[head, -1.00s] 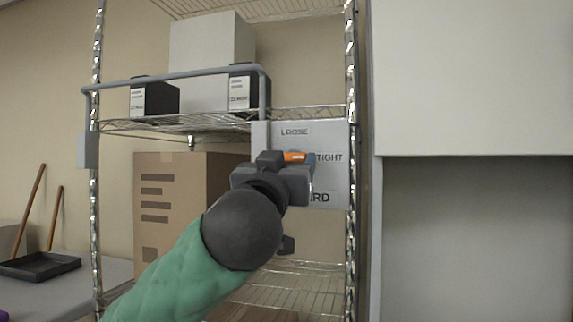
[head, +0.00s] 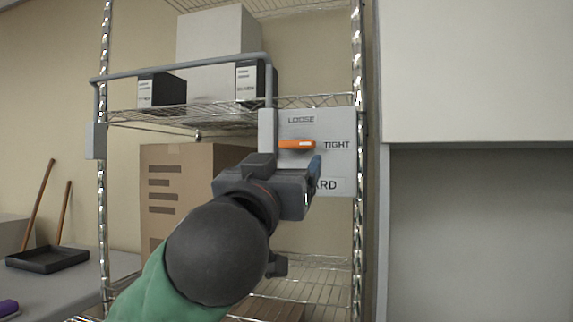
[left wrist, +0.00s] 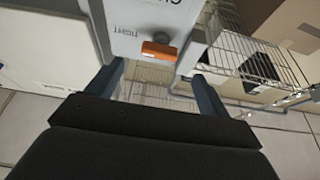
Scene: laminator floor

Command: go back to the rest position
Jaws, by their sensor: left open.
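My left gripper (head: 290,175) is in front of the grey-white panel (head: 344,122) on the wire shelf unit. The panel reads LOOSE at the top and TIGHT at the right; a lower label is partly hidden and ends in "ARD". An orange handle (head: 296,145) on the panel lies level, toward TIGHT. In the left wrist view the two fingers (left wrist: 162,82) stand apart with nothing held between them. The orange handle (left wrist: 158,52) is beyond the fingertips and clear of them. My right gripper is in neither view.
A grey bar (head: 180,69) runs across the shelf front. Black-and-white boxes (head: 160,90) and a large white box (head: 212,50) stand on the upper shelf. A cardboard box (head: 175,190) stands below. A white cabinet (head: 475,70) is at the right.

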